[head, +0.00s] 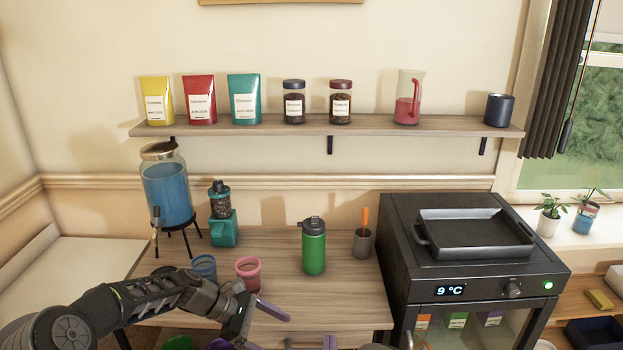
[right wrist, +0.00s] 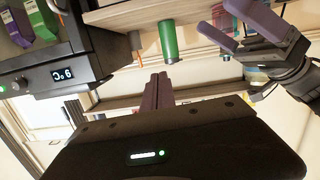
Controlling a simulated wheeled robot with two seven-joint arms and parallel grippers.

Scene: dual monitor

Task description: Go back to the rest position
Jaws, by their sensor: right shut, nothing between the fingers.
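My left gripper (head: 250,322) is in the head view at the lower left-centre, over the table's front edge. Its two purple fingers are spread apart with nothing between them. It also shows at the upper right of the right wrist view (right wrist: 238,30). My right gripper (right wrist: 158,80) shows in the right wrist view with its purple fingers together and empty. In the head view only a small part of it shows at the bottom edge. The right wrist view is upside down. No objects are held.
The table (head: 345,300) carries a green bottle (head: 313,248), a pink cup (head: 248,272), a blue cup (head: 204,267) near my left gripper, a grey cup (head: 362,243), a teal grinder (head: 222,225) and a blue dispenser (head: 167,190). A black cooler (head: 400,265) stands right.

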